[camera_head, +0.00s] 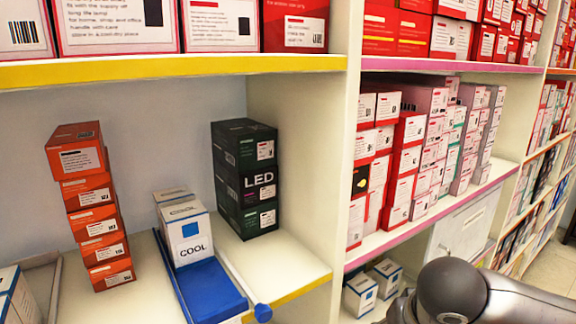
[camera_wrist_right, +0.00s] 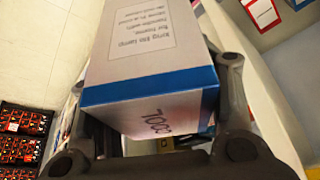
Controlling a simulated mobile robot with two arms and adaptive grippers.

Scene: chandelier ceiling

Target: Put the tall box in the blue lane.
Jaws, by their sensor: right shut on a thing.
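The held box (camera_wrist_right: 150,70) is white with a blue band and the word COOL. It fills the middle of the right wrist view. My right gripper (camera_wrist_right: 155,85) is shut on it, with dark fingers on both sides. In the head view, the blue lane (camera_head: 215,289) lies on the middle shelf, with its front part bare. White and blue COOL boxes (camera_head: 186,235) stand at its back. My right arm shows at the lower right of the head view, but its gripper and the held box are outside that view. My left gripper is not in view.
An orange stack (camera_head: 91,205) stands left of the lane and a dark LED stack (camera_head: 245,178) right of it. A shelf upright (camera_head: 346,160) separates this bay from the red and white boxes (camera_head: 408,190). More white boxes (camera_head: 360,293) sit low at right.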

